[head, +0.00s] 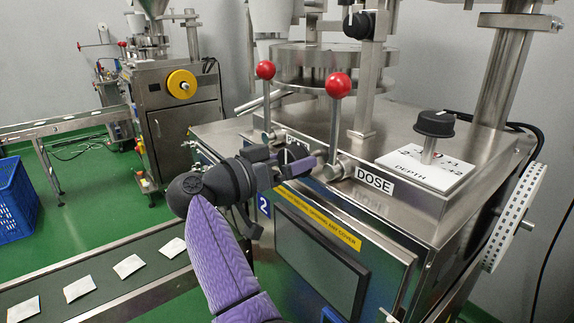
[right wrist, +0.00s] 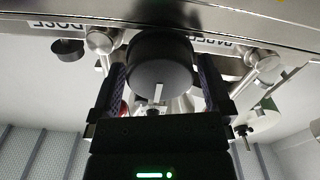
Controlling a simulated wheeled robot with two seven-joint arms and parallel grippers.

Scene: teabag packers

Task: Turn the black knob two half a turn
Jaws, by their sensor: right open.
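A round black knob (right wrist: 160,62) with a pale mark sits between my right gripper's fingers in the right wrist view. A narrow gap shows on each side of it. In the head view my right gripper (head: 298,161) is at the front of the steel machine, left of the DOSE label (head: 374,181); it hides most of the space between its fingers, so I cannot clearly pick out that knob there. The gripper is open. A blue label 2 (head: 264,206) is on the machine's front. My left gripper is not in view.
Two levers with red balls (head: 265,70) (head: 338,85) rise close to the gripper. Another black knob (head: 434,124) stands on the DEPTH plate (head: 425,174), and one (head: 356,25) is on a post. A dark screen (head: 318,262) is below; a conveyor (head: 110,292) runs left.

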